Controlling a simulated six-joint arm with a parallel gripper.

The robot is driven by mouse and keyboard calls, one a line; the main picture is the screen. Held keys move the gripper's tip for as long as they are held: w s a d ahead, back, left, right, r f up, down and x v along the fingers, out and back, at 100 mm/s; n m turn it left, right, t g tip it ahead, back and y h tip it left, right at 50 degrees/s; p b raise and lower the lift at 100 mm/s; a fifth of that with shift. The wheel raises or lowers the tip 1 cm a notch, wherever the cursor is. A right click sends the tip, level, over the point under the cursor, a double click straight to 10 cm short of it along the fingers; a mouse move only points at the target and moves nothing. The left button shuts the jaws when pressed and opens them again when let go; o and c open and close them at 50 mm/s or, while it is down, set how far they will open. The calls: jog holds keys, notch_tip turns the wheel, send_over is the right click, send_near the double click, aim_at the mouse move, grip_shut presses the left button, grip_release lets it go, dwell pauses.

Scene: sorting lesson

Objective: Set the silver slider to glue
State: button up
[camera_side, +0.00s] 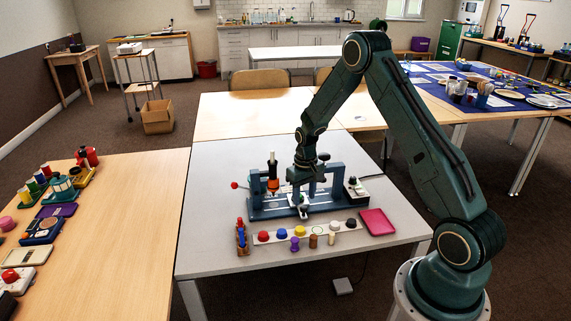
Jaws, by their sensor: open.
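A blue bench device (262,211) stands on the grey table, with uprights, a rail and a control box at its right end. A small white or silver piece (301,206) sits at its front middle. It may be the silver slider, but it is too small to be sure. No glue label can be read. My gripper (302,193) points down over the middle of the device, just above or at this piece. It is open. Its fingertips are small and partly lost against the device, so I cannot tell whether they touch anything.
An orange-and-black tool (272,178) stands upright in the device, left of my gripper. In front lies a white strip (306,230) with several coloured knobs and pegs. A pink tray (377,222) lies at the right.

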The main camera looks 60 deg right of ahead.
aim_at(304, 208)
jog(key=shift+f, duration=2.1)
grip_shut()
